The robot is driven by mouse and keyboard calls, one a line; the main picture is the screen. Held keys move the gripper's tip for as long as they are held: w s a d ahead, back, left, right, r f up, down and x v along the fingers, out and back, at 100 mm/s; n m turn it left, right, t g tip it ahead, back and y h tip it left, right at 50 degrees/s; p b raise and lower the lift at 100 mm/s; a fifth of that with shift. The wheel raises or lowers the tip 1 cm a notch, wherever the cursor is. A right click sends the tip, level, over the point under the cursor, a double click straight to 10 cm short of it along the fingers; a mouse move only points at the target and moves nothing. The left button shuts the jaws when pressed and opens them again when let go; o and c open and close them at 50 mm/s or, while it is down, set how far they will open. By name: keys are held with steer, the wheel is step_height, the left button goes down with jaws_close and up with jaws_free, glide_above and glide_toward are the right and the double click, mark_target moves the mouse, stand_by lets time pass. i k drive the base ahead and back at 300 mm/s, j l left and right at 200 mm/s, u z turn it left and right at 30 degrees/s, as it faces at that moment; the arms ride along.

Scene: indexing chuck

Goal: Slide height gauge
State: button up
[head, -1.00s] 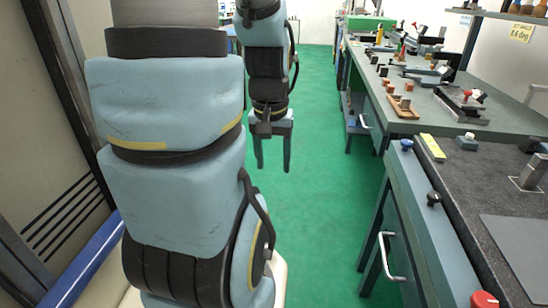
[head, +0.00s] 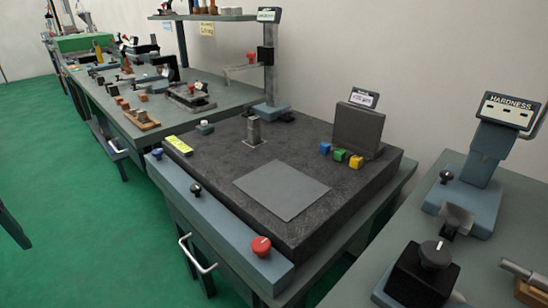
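The height gauge appears to be the upright dark column with a small labelled display (head: 268,15) on top and a blue-grey base (head: 270,109). It stands at the back edge of the dark granite plate (head: 215,172). Its carriage carries an arm with a red knob (head: 250,57), pointing left. Nothing touches the gauge. A dark blue-grey piece at the left picture edge, probably a fingertip of my gripper (head: 14,230), is far from the gauge, over the green floor. The rest of my gripper is out of view, so its opening does not show.
The plate also bears a flat grey sheet (head: 282,189), a small metal block post (head: 253,131), a dark upright block (head: 358,130) and coloured cubes (head: 340,155). A red knob (head: 261,246) and a handle (head: 197,254) are at the front. Green floor at left is clear.

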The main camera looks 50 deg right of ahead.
mark_target(272, 110)
steer(key=i+z, duration=0.1)
steer(key=z, duration=0.2)
steer(key=i+z, duration=0.1)
steer(key=z, duration=0.25)
steer(key=i+j+z, duration=0.25)
steer(key=i+j, duration=0.15)
steer(key=i+j+z, duration=0.25)
steer(key=i+j, duration=0.25)
